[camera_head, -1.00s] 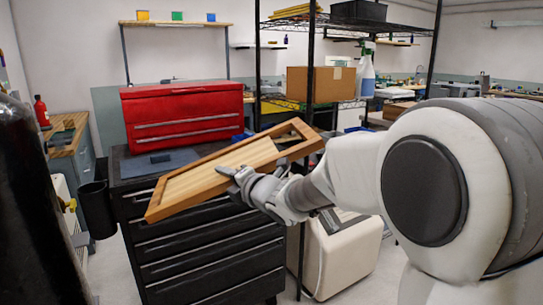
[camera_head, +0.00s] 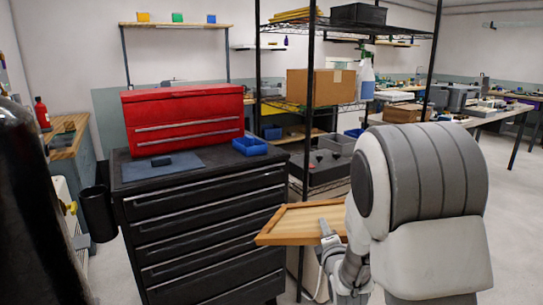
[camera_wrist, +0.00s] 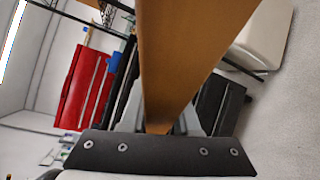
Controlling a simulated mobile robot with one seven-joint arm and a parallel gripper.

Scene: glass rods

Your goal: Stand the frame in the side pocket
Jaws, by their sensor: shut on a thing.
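The wooden frame (camera_head: 294,224) is held out in front of the right side of the black drawer cabinet (camera_head: 200,215). My gripper (camera_head: 327,232) is shut on its edge, and my arm hides the frame's right end. In the wrist view the frame (camera_wrist: 185,50) stands edge-on between my fingers (camera_wrist: 160,124) and stretches away from them. The side pocket (camera_head: 98,212) is a black open-topped holder on the cabinet's left side. The frame is well to its right and apart from it.
A red toolbox (camera_head: 183,118), a dark mat (camera_head: 162,166) and a blue bin (camera_head: 250,146) sit on the cabinet top. A black wire shelf (camera_head: 310,104) stands behind. A dark cylinder (camera_head: 30,210) fills the near left. Bare floor shows beside the pocket.

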